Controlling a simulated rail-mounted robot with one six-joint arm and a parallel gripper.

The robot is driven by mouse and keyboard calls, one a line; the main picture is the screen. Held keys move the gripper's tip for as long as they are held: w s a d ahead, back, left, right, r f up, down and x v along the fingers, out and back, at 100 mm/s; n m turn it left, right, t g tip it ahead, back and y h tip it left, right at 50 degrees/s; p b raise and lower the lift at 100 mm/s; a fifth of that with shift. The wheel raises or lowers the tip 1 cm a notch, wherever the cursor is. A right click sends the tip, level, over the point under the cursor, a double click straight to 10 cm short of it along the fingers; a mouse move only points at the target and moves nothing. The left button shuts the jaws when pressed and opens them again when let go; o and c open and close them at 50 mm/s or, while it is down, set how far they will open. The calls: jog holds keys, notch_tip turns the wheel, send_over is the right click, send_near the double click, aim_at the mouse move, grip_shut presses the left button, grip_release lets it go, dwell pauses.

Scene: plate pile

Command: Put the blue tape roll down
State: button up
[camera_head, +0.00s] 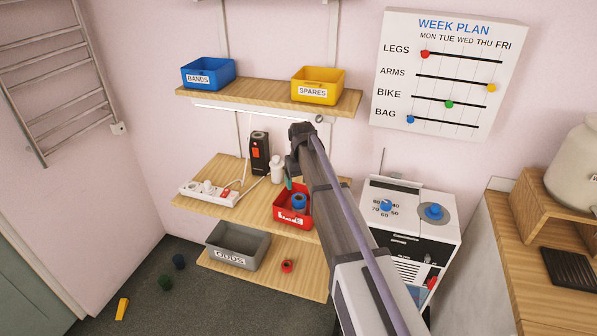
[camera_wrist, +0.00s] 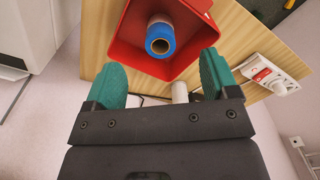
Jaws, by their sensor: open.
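The blue tape roll (camera_head: 299,201) is inside the red bin (camera_head: 292,219) on the middle wooden shelf. In the wrist view the roll (camera_wrist: 160,40) shows its pale core, and the bin's red wall (camera_wrist: 127,50) surrounds it. My gripper (camera_wrist: 161,62) is open, its two green fingers spread to either side of the roll in the picture. Nothing is held between them. In the head view my arm hides most of the gripper; one green finger shows at the bin's back left. The exact gap between fingers and roll cannot be told.
A white bottle (camera_head: 277,169), a black and orange device (camera_head: 260,152) and a power strip (camera_head: 209,191) stand behind and left of the bin. Below are a grey ODDS bin (camera_head: 237,246) and a red roll (camera_head: 287,266). A white cabinet (camera_head: 410,214) is at right.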

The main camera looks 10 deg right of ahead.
jog(key=s+m, duration=0.1)
jog(key=s, duration=3)
jog(key=shift+s+m, duration=0.3)
jog(key=shift+s, duration=0.1)
